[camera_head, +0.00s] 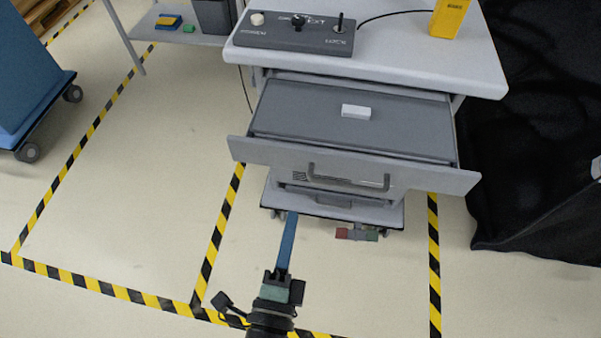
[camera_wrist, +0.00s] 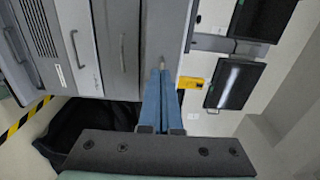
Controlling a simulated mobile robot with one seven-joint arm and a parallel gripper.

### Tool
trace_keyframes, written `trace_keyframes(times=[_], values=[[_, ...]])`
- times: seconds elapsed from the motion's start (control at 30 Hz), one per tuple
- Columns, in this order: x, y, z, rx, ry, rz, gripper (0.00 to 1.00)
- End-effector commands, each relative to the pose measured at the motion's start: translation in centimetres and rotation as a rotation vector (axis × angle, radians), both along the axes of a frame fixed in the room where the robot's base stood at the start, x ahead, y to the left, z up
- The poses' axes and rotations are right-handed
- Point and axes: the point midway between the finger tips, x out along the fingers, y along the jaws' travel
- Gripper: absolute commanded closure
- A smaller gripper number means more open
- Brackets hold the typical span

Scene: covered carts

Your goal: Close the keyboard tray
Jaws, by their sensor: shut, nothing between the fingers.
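The keyboard tray (camera_head: 355,120) is a grey drawer pulled out from under the cart's white top. Its light front panel (camera_head: 270,153) is tilted in the picture and carries a dark bar handle (camera_head: 348,183). A small white block (camera_head: 356,111) lies on the tray. My gripper (camera_head: 291,214) has long blue fingers, shut and empty. In the head view its tips appear below the front panel, left of the handle; I see no clear contact. In the wrist view the gripper (camera_wrist: 160,70) points at the cart's grey fronts, which appear turned sideways.
A control box (camera_head: 295,33) and a yellow box (camera_head: 449,17) stand on the cart top. A blue cart (camera_head: 28,75) is at the left. A black cover (camera_head: 530,130) hangs at the right. Floor with yellow-black tape is clear at the left.

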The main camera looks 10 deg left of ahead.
Motion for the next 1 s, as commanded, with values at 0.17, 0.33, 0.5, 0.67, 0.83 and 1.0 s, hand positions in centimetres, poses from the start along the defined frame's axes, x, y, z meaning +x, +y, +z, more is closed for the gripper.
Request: trace_keyframes(times=[0.17, 0.33, 0.5, 0.67, 0.83, 1.0], values=[[3.5, -0.1, 0.3, 0.001, -0.004, -0.001, 1.00], [6.5, -0.1, 0.3, -0.001, -0.003, -0.001, 1.00], [8.7, 0.0, 0.2, -0.002, -0.002, 0.000, 1.00], [9.8, 0.0, 0.1, -0.001, -0.001, 0.001, 1.00], [10.1, 0.0, 0.1, -0.002, -0.001, 0.001, 1.00], [10.1, 0.0, 0.1, -0.002, -0.001, 0.001, 1.00]])
